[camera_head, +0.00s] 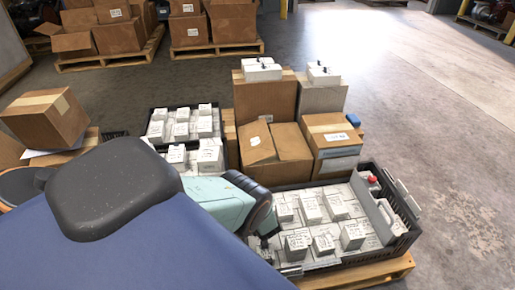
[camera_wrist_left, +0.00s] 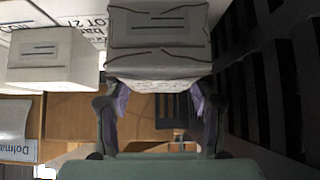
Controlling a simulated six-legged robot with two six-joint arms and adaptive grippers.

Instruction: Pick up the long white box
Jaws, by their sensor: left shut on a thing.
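My left gripper (camera_wrist_left: 158,88) is shut on a pale white box (camera_wrist_left: 157,62) with dark lines on it, one finger on each side. My right gripper is not in view.
Several small white boxes (camera_head: 310,207) fill the crate, near a red-capped item (camera_head: 373,180). Cardboard boxes (camera_head: 265,100) stand behind it, beside another crate (camera_head: 148,128) of white boxes. Open concrete floor (camera_head: 440,110) lies to the right.

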